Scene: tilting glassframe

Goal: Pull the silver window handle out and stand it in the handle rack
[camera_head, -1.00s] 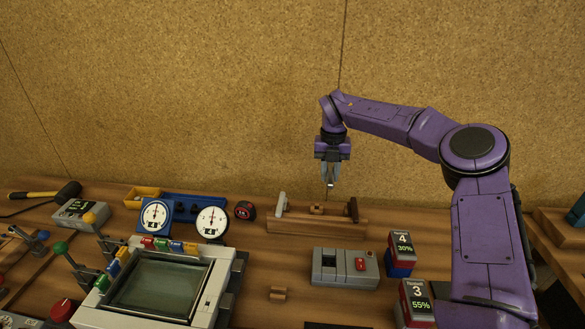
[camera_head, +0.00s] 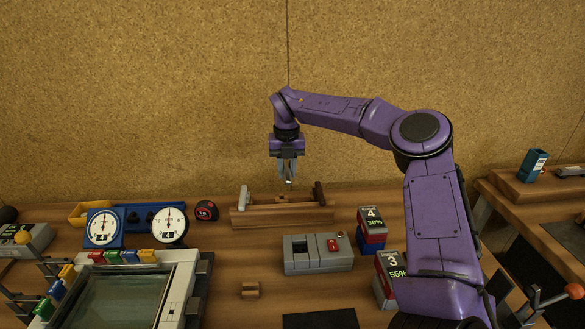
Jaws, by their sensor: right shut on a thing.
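My right gripper (camera_head: 287,174) points down above the wooden handle rack (camera_head: 262,218). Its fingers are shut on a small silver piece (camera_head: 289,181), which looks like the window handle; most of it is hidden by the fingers. The rack has a light grey handle (camera_head: 244,198) standing at its left end and a dark brown one (camera_head: 319,193) at its right end. A small wooden block (camera_head: 282,198) sits between them, just below the gripper. The grey tilting glass frame (camera_head: 183,290) lies at the lower left, partly cut off. My left gripper is not in view.
Two dials (camera_head: 103,228) stand left of the rack, with a tape measure (camera_head: 206,210) beside them. A grey box with a red switch (camera_head: 318,254) and numbered boxes (camera_head: 372,229) stand in front and to the right.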

